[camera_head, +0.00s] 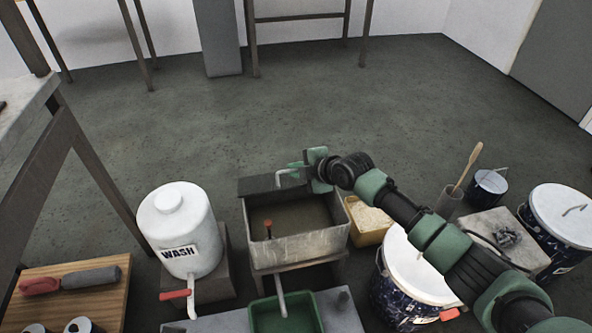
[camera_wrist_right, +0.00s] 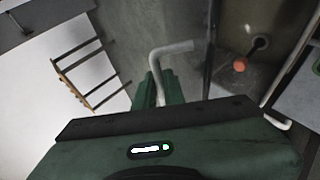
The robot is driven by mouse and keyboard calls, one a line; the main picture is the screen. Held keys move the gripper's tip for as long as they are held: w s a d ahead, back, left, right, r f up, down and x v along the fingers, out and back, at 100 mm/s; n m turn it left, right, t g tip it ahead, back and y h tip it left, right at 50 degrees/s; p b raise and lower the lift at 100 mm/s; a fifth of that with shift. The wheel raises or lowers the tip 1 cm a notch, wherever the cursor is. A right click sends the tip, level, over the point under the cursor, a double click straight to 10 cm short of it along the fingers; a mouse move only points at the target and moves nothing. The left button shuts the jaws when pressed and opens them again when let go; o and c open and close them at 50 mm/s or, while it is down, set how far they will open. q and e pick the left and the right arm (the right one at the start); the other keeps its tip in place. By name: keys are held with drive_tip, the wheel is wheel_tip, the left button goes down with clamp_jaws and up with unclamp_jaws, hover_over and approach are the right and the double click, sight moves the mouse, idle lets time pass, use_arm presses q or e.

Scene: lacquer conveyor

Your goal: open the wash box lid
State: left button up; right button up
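The wash box is an open-topped grey metal basin (camera_head: 300,247) in the middle of the head view. Its dark lid (camera_head: 256,185) is swung up at the far side, so the inside shows. A pale bent handle (camera_head: 283,174) stands out from the lid; it also shows in the wrist view (camera_wrist_right: 176,49). My right gripper (camera_head: 299,168) is at this handle, beyond the box. In the wrist view its green fingers (camera_wrist_right: 161,88) lie close on both sides of the handle bar and look shut on it. My left gripper is not in view.
A white WASH container (camera_head: 181,225) with a red tap stands left of the box. A yellow tub (camera_head: 367,236) and a white-lidded bucket (camera_head: 415,275) are on its right, under my right arm. A green tray (camera_head: 290,318) lies in front.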

drive_tip(key=shift+o, duration=1.4)
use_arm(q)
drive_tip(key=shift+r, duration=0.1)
use_arm(e)
drive_tip(key=shift+s+r, duration=0.1)
